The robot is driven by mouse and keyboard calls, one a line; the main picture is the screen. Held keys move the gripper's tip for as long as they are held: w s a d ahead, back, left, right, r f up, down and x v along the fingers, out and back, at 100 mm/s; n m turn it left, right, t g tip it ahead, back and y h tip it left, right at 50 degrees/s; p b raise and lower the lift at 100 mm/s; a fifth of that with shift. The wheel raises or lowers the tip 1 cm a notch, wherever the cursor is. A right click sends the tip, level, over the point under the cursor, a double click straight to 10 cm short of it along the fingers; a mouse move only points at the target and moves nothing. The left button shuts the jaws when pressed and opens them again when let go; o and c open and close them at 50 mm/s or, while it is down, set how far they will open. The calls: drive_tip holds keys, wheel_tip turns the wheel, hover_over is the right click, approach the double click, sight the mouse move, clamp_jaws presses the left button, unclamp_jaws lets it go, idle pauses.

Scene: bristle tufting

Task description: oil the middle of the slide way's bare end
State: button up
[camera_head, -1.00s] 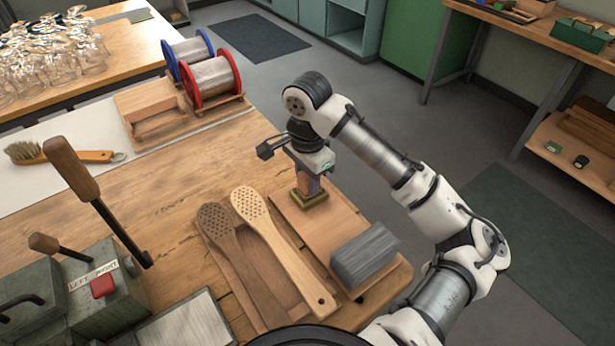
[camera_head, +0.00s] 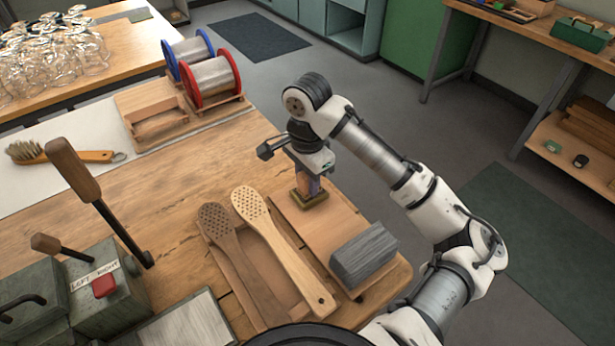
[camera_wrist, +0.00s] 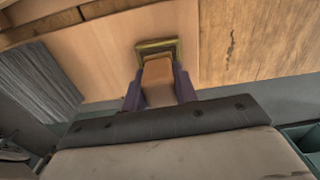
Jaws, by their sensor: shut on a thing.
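The slide way (camera_head: 335,223) looks like a pale flat wooden board on the workbench. A grey streaked block (camera_head: 363,258) sits on its near end, and its far end is bare. My gripper (camera_head: 309,177) is shut on a tan handle (camera_wrist: 158,82) of a small tool with a square brass-coloured base (camera_head: 312,198). The tool stands upright over the bare end, and its base appears to rest on the board. The wrist view also shows the base (camera_wrist: 150,45) against the board, with the grey block off to the left. The base's underside is hidden.
Two perforated wooden brush paddles, one dark (camera_head: 232,250) and one pale (camera_head: 275,240), lie just left of the board. A grey machine with levers (camera_head: 105,295) stands at the near left. Wire spools (camera_head: 212,80) stand at the back.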

drive_tip(key=shift+r+p, duration=3.55)
drive_tip(key=shift+p, duration=0.45)
drive_tip(key=shift+f, duration=0.1)
drive_tip(key=shift+d, duration=0.1)
